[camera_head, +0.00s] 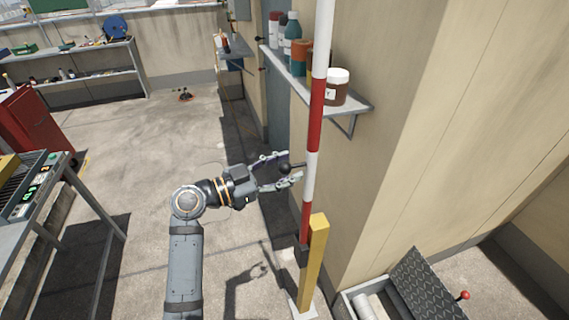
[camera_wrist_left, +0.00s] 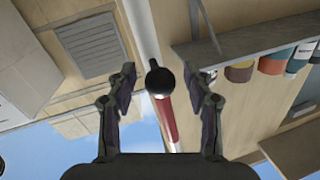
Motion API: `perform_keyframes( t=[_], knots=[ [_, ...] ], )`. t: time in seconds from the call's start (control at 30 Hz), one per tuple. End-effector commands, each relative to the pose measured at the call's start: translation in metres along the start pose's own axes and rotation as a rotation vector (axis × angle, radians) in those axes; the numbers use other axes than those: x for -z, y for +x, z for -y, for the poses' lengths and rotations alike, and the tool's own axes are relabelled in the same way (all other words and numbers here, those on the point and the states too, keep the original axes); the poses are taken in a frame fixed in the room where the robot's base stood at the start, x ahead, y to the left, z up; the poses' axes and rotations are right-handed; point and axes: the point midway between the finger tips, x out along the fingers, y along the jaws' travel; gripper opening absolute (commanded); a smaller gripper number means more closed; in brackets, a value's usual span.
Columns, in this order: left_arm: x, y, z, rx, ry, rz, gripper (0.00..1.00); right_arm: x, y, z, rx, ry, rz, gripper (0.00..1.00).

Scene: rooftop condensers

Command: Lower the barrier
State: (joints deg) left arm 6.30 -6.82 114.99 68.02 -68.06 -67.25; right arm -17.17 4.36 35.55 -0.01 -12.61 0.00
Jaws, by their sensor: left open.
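The barrier (camera_head: 314,132) is a red and white striped pole standing nearly upright beside a yellow post (camera_head: 314,262). A dark round knob (camera_head: 284,168) sticks out from the pole toward my left gripper (camera_head: 281,171). That gripper is open, with its fingers on either side of the knob. In the left wrist view the knob (camera_wrist_left: 159,79) shows between the two open fingers, apart from both, with the red part of the pole (camera_wrist_left: 168,118) behind it. My right gripper is in neither view.
A wall shelf (camera_head: 345,100) with jars and bottles stands close behind the pole. An open box with a tread-plate lid (camera_head: 425,285) lies at lower right. A table with a panel (camera_head: 35,195) and a red cabinet (camera_head: 30,130) are at left. The floor between is mostly clear.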

Motion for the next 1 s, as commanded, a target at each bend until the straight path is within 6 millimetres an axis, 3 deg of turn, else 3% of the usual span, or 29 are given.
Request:
perform_keyframes(
  t=[0.23, 0.6, 1.0],
  knots=[
    [-0.0006, 0.0004, 0.0, 0.0, 0.0, 0.0, 0.49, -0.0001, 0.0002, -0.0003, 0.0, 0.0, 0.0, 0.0],
    [-0.0005, 0.0002, 0.0001, 0.0, 0.0, 0.0, 0.0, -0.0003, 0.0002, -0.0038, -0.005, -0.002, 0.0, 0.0],
    [-0.0035, 0.0008, 0.0019, 0.001, 0.009, -0.001, 0.0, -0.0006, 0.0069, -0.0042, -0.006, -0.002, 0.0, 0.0]
  ],
)
